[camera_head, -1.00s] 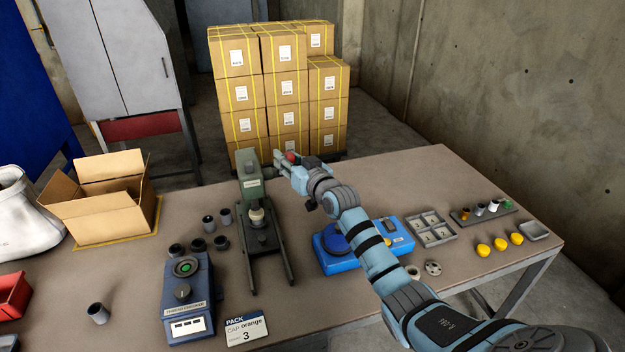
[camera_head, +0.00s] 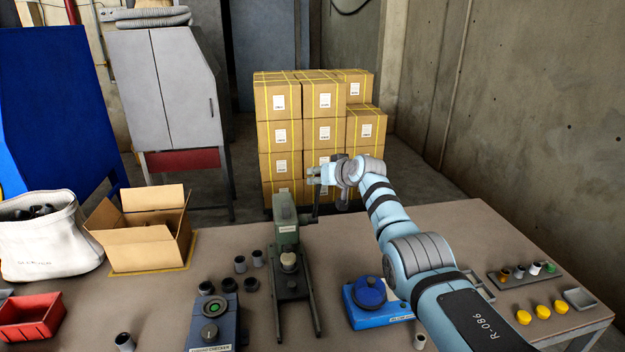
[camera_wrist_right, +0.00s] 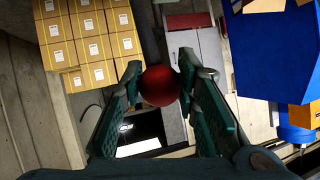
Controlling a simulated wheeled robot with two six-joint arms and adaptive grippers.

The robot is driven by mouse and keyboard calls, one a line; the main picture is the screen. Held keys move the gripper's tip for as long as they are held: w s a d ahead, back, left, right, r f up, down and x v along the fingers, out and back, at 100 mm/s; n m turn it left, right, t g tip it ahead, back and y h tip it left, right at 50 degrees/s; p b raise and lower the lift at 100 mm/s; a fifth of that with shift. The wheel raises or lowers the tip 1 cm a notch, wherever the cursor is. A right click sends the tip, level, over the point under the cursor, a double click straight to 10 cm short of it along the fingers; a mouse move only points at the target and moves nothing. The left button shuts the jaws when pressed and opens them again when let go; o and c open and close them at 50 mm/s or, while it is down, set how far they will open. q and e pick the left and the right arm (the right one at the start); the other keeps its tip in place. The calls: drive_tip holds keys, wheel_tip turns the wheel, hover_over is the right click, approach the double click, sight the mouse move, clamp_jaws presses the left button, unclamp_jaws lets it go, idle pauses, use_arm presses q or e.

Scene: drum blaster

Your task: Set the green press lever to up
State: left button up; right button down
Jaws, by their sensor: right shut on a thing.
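The green press (camera_head: 286,245) stands on the table in the head view, with a pale round part under its head. Its lever (camera_head: 316,203) rises at the right side of the press head, pointing upward. My right gripper (camera_head: 318,174) is at the lever's top end, above the press. In the right wrist view, the red ball knob (camera_wrist_right: 160,86) of the lever sits between the two fingers of my right gripper (camera_wrist_right: 158,84), which is shut on it. In the head view the knob is hidden by the fingers. My left gripper is not in view.
A blue device (camera_head: 372,302) stands right of the press, and a dark blue checker (camera_head: 212,322) stands front left. Several dark cups stand left of the press. An open cardboard box (camera_head: 145,236) and a red bin (camera_head: 30,318) are farther left. Stacked cartons (camera_head: 280,134) stand behind the table.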

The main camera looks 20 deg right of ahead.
drive_tip(key=shift+w+r, duration=0.1)
drive_tip(key=shift+r, duration=0.3)
drive_tip(key=c, duration=1.4)
unclamp_jaws()
drive_tip(key=shift+w, duration=0.1)
drive_tip(key=shift+o, duration=0.9)
drive_tip(key=shift+w+f, duration=0.1)
drive_tip(key=shift+f, duration=0.2)
drive_tip(key=v, duration=1.2)
drive_tip(key=shift+d, duration=0.1)
